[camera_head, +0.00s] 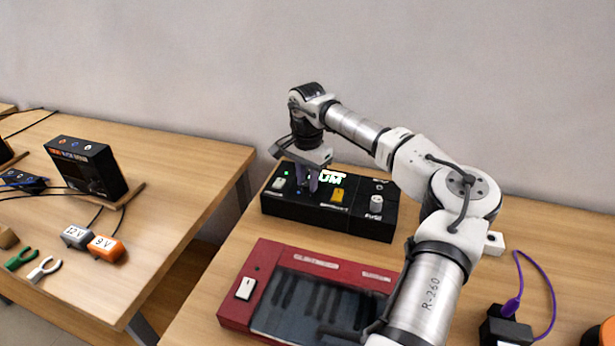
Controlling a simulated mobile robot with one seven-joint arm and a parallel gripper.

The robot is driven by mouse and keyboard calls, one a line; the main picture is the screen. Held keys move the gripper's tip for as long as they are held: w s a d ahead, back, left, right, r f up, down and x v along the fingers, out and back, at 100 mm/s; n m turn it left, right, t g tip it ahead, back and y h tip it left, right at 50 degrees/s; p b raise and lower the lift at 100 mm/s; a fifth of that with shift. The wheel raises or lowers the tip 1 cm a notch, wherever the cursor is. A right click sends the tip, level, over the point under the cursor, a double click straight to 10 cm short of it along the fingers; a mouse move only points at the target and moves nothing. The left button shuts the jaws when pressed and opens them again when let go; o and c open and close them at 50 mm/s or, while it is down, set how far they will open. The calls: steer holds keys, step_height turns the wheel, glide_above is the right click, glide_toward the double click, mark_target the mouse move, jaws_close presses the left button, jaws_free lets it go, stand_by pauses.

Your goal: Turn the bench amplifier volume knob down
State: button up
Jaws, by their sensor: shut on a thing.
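The bench amplifier appears to be the black box (330,211) on the right bench, against the wall. My gripper (309,186) points down onto the panel beside that lettering, left of the yellow switch. It is shut on what seems to be the volume knob, which the fingers hide. The knob's setting cannot be seen.
A red device (256,273) with a dark window lies in front of the black box. A black adapter (506,328) with a purple cable is at lower right. A gap separates the left bench (190,165), which holds a black unit (86,168), tagged adapters and pliers.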

mark_target(307, 183)
steer(key=shift+n, duration=0.8)
steer(key=o, duration=1)
steer(key=shift+r, duration=0.15)
step_height(307, 183, up, 14)
steer(key=b, duration=0.1)
steer(key=shift+f+b, duration=0.2)
steer(key=shift+b, duration=0.1)
